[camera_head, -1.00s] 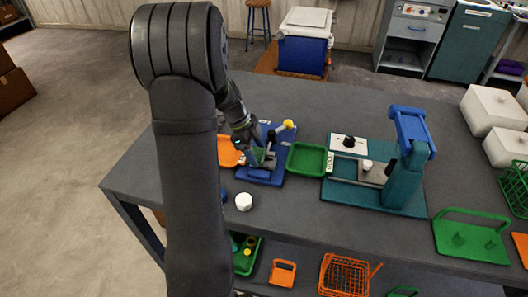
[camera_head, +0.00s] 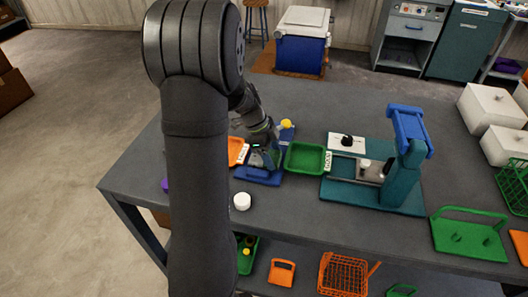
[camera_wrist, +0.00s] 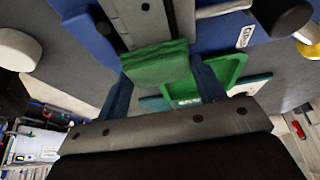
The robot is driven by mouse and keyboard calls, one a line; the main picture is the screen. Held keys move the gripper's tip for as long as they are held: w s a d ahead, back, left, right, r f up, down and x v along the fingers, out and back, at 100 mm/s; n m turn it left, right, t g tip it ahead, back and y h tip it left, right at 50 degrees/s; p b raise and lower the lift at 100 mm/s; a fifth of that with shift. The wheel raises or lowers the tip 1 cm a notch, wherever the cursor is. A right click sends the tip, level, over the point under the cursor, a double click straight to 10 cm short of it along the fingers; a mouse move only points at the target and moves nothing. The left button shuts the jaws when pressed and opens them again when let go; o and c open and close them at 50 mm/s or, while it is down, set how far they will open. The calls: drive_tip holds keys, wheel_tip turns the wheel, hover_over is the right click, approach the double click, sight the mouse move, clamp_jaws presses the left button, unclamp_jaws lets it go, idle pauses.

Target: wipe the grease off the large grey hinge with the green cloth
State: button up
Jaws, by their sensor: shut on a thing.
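The green cloth (camera_wrist: 155,65) is a thick folded pad, clamped between my gripper's two fingers (camera_wrist: 163,82) in the wrist view. The large grey hinge (camera_wrist: 143,18) is a flat grey plate with dark holes, at the top of the wrist view on a blue fixture (camera_wrist: 218,32). The cloth's upper edge overlaps the hinge's near end in the picture; I cannot tell whether they touch. No grease can be made out on the visible part. In the head view my gripper (camera_head: 264,157) is low over the blue fixture (camera_head: 262,178), and my arm partly hides it.
A green tray (camera_head: 305,158) is just right of the fixture, an orange tray (camera_head: 236,151) left. A yellow-ended handle (camera_head: 287,124) rises behind. A white round piece (camera_head: 242,201) is in front. A teal press with a blue top (camera_head: 404,165) stands further right.

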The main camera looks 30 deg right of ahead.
drive_tip(key=shift+s+d, duration=0.35)
drive_tip(key=shift+s, duration=0.05)
drive_tip(key=shift+w+a+r, duration=0.1)
drive_tip(key=shift+r, duration=4)
